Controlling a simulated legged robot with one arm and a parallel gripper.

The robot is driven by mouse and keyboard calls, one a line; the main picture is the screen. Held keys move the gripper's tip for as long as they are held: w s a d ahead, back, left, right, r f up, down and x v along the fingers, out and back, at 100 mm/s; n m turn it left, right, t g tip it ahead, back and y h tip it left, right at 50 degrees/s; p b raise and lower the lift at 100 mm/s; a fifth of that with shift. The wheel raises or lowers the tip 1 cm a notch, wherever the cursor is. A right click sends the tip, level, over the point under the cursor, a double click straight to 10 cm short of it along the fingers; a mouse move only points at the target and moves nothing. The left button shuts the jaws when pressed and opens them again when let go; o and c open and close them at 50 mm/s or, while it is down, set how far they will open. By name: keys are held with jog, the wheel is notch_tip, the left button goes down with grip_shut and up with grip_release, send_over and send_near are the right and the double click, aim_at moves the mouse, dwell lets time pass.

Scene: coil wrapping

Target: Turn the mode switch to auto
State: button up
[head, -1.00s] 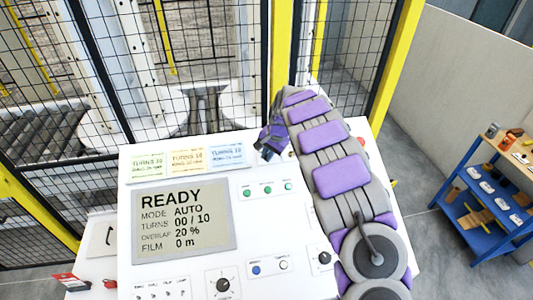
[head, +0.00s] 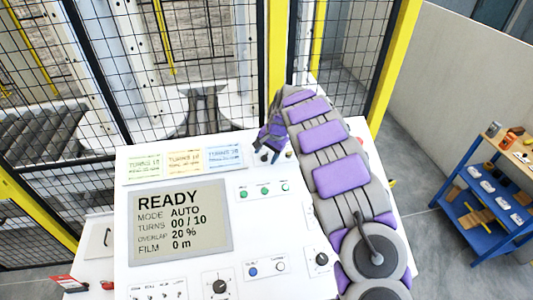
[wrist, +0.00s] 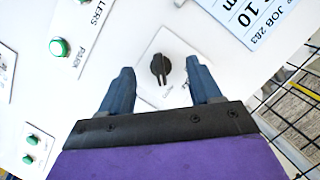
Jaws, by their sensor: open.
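A black rotary knob (wrist: 160,66) on a white square plate shows in the wrist view. It lies beyond and between the two blue-grey fingers of my gripper (wrist: 160,88), which is open with clear space on both sides of the knob. The plate's lettering is too small to read, so I cannot confirm it is the mode switch. In the head view my gripper (head: 268,156) is over the upper right of the white console (head: 130,250).
Green buttons (wrist: 60,47) sit left of the knob in the wrist view, and a job card (wrist: 247,14) is at upper right. Lower on the console are other black knobs (head: 219,286). A mesh fence (head: 200,70) stands behind the console; a blue shelf (head: 480,222) is at right.

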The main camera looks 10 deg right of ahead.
jog(key=shift+r, duration=0.3)
jog(key=b+v, duration=0.1)
jog(key=v, duration=1.5)
jog(key=shift+r+b, duration=0.3)
jog(key=shift+b, duration=0.1)
jog(key=shift+s, duration=0.2)
